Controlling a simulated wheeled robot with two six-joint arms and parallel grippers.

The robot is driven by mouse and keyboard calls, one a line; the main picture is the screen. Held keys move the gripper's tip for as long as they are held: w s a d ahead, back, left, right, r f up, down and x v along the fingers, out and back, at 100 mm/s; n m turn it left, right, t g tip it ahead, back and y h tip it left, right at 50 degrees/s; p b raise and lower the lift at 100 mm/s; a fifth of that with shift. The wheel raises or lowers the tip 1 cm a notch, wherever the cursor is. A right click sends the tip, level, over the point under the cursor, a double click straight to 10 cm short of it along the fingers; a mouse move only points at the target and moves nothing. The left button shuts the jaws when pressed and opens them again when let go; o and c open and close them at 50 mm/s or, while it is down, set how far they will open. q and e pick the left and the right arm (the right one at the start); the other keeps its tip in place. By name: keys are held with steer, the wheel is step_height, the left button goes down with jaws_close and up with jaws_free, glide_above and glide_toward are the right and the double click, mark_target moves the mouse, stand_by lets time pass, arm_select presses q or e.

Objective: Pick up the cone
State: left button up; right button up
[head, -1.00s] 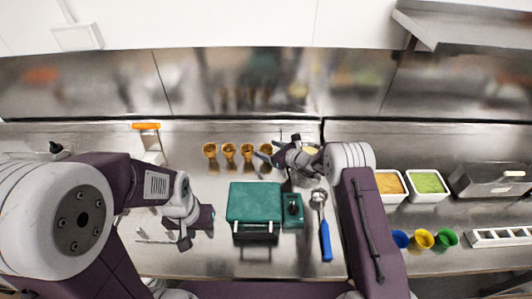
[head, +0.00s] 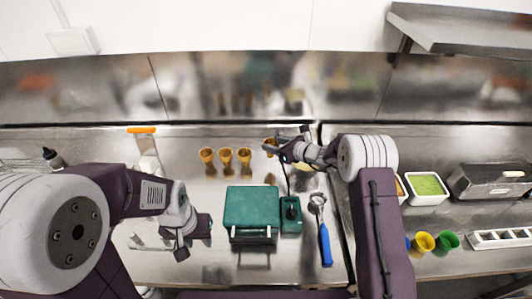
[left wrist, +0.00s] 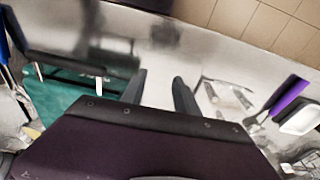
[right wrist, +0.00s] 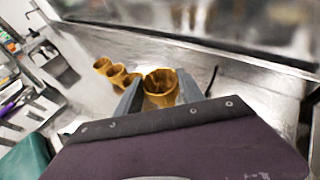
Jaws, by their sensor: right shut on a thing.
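The held cone (head: 270,147), a brown waffle cone with its open mouth up, is between the fingers of my right gripper (head: 281,150). My right gripper is shut on it, and the cone appears lifted off the counter. In the right wrist view the cone (right wrist: 160,84) sits between both fingers. Three more cones, the left one (head: 207,156), the middle one (head: 225,157) and the right one (head: 244,157), stand in a row to its left. My left gripper (head: 190,243) is open and empty over the front left counter, its fingers apart in the left wrist view (left wrist: 158,88).
A green box-like scale (head: 252,207) stands in front of the cones, beside a smaller green unit (head: 291,214). A blue-handled scoop (head: 325,240) lies right of it. An orange-topped tool (head: 142,130) is at back left. Tubs, including a green-filled one (head: 426,186), and colored cups (head: 424,241) are right.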

steer(key=s+d+r+b, duration=0.1)
steer(key=s+d+r, duration=0.1)
steer(key=d+r, duration=0.3)
steer(key=d, duration=0.3)
steer(key=shift+s+d+r, duration=0.15)
steer(key=shift+d, duration=0.1)
